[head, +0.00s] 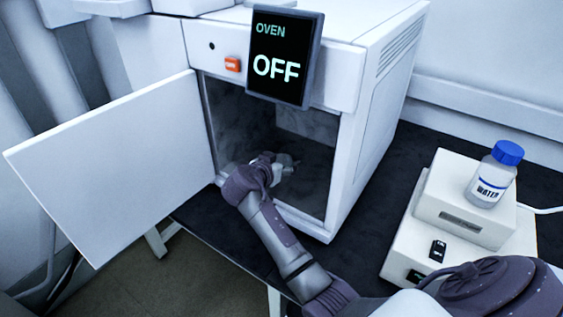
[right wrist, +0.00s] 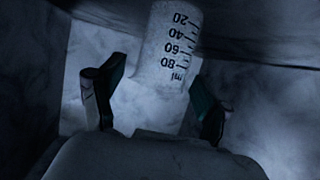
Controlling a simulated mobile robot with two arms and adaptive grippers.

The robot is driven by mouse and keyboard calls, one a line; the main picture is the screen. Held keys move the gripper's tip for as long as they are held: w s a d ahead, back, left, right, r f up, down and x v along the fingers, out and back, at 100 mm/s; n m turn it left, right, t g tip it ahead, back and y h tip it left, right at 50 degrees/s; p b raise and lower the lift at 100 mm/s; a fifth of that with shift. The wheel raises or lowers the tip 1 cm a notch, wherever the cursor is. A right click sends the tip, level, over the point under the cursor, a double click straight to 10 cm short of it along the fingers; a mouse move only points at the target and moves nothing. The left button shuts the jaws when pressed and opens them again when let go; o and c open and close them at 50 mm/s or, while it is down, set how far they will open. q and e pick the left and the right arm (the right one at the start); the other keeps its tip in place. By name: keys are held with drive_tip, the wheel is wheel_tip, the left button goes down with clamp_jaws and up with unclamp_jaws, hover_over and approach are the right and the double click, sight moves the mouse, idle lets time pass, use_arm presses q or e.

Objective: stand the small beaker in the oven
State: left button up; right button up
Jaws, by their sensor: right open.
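The oven (head: 345,150) stands on the dark bench with its door (head: 115,155) swung wide open to the left. My right gripper (head: 284,165) reaches through the opening into the chamber, low down. In the right wrist view the small beaker (right wrist: 168,45), pale with a black ml scale, is just ahead of my right gripper (right wrist: 158,78). The fingers are spread, one on each side of it, with a visible gap at the left finger. The beaker's base is out of view there, and in the head view I cannot make it out clearly. My left gripper is not in view.
The oven display (head: 285,58) reads OFF, with an orange button (head: 232,64) beside it. A water bottle (head: 493,175) with a blue cap stands on a white device (head: 465,210) at the right. Dark bench shows between the device and the oven.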

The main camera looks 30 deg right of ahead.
drive_tip(key=shift+r, duration=0.1)
drive_tip(key=shift+s+a+r+p, duration=0.1)
drive_tip(key=shift+a+r+p, duration=0.05)
drive_tip(key=shift+a+p, duration=0.15)
drive_tip(key=p+v, duration=0.3)
drive_tip(key=v, duration=0.8)
drive_tip(key=shift+s+p, duration=0.2)
drive_tip(key=shift+p, duration=0.2)
drive_tip(key=shift+a+r, duration=0.1)
idle(0.3)
